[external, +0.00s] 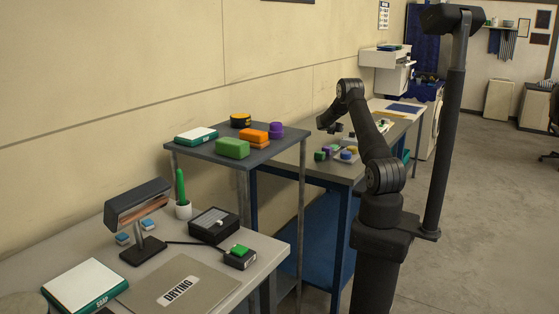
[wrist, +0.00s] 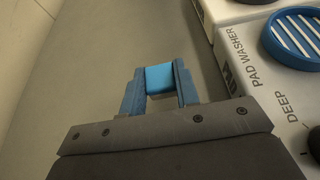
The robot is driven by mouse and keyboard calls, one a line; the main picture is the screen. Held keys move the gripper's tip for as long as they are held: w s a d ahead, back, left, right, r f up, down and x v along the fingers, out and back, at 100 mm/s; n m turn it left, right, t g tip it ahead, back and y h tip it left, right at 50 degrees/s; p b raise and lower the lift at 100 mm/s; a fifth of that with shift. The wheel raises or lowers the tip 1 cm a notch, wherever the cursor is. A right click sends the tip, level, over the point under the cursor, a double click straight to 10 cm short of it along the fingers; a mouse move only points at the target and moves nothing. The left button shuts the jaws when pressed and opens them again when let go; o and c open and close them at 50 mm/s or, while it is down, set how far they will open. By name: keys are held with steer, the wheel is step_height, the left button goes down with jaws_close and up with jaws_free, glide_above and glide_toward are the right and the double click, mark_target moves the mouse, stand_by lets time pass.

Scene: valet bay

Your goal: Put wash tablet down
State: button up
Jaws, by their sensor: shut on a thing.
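The wash tablet is a light blue block (wrist: 160,78) in the wrist view, held between my gripper's blue fingers (wrist: 159,88). My gripper is shut on it, above or at a bare grey surface; I cannot tell whether the tablet touches it. The white pad washer (wrist: 285,85), lettered PAD WASHER and DEEP, is just to the right of the fingers. A blue ribbed round dish (wrist: 297,35) sits on it. In the external view my gripper (external: 335,129) is over the back part of the blue-legged table (external: 318,176); the tablet cannot be made out there.
Small coloured pieces (external: 322,155) stand on the table near my gripper. A raised shelf (external: 205,150) in front holds green, orange and purple blocks. The near bench (external: 240,285) carries a lamp (external: 138,205), boxes and a board marked DRYING (external: 178,289). Bare surface lies left of the pad washer.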

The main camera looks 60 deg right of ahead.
steer(key=shift+f, duration=1.3)
steer(key=shift+f, duration=0.15)
steer(key=o, duration=1)
steer(key=shift+r, duration=0.25)
steer(key=v, duration=1.2)
steer(key=shift+a+f, duration=0.1)
steer(key=shift+f, duration=0.05)
